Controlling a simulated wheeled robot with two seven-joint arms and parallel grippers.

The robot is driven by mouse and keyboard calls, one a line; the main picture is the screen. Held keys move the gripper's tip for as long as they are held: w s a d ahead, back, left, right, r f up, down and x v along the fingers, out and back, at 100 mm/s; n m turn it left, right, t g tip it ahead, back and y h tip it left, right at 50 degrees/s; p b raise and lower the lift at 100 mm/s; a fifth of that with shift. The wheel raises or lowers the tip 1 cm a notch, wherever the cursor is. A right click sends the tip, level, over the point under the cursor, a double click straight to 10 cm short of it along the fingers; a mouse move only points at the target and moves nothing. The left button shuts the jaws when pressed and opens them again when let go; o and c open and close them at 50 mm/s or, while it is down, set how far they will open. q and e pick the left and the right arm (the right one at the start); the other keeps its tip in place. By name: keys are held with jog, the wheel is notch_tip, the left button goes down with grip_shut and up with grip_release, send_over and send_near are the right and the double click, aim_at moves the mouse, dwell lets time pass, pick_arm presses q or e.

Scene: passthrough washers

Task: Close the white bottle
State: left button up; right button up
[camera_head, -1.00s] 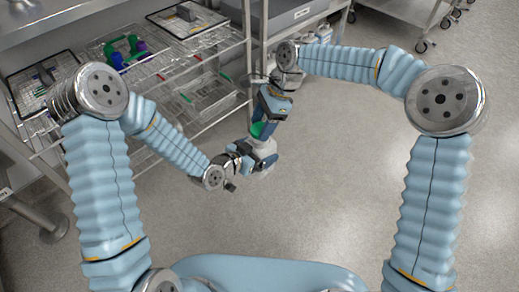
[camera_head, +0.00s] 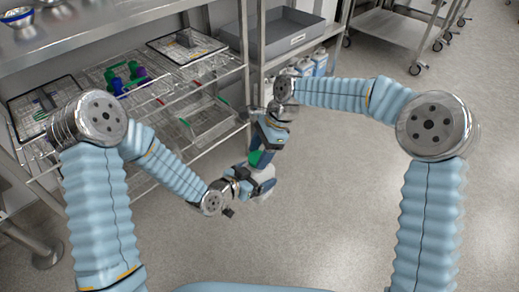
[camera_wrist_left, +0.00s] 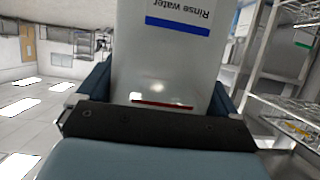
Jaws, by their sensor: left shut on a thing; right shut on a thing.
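The white bottle (camera_wrist_left: 165,65) fills the middle of the left wrist view, with a blue "Rinse water" label that appears upside down. My left gripper (camera_head: 262,182) is shut on its body, one finger on each side. In the head view the bottle (camera_head: 266,170) is mostly hidden by the grippers. My right gripper (camera_head: 262,150) is directly above it, shut on a green cap (camera_head: 256,158) at the bottle's top. Whether the cap is seated on the neck cannot be told, as the fingers hide the join.
A wire rack (camera_head: 165,95) with trays and green and purple items stands at the left. A grey bin (camera_head: 290,35) sits on a shelf behind, with several white-and-blue bottles (camera_head: 312,62) below it. The floor at the right is open.

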jog(key=shift+f, duration=0.55)
dwell(0.4)
pick_arm(q)
jog(key=c, duration=0.6)
pick_arm(e)
jog(key=o, duration=0.7)
pick_arm(q)
jog(key=shift+o, duration=0.2)
pick_arm(e)
jog(key=o, duration=0.3)
jog(key=shift+r, duration=0.1)
jog(key=shift+r, duration=2.15)
jog(key=shift+c, duration=0.4)
